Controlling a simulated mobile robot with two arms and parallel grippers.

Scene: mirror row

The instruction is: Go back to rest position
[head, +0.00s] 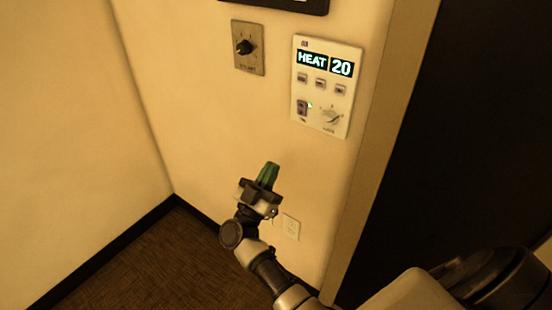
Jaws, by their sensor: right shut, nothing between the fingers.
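My right gripper (267,174) shows at the lower middle of the head view, with green fingers pointing up. It is shut and empty, in front of the bare wall below the wall controls. A white thermostat panel (325,86) on the wall, up and to the right of the gripper, reads "HEAT 20". It has several buttons, a switch with a small green light and a white dial. A metal plate with a black knob (244,47) is to the panel's left. The gripper looks apart from both. My left gripper is not in view.
A white outlet plate (291,227) is low on the wall behind my right arm. A dark doorway or door (470,130) with a tan frame (375,140) stands on the right. Brown carpet (150,265) is clear at lower left. A dark-framed thing is cut off at the top.

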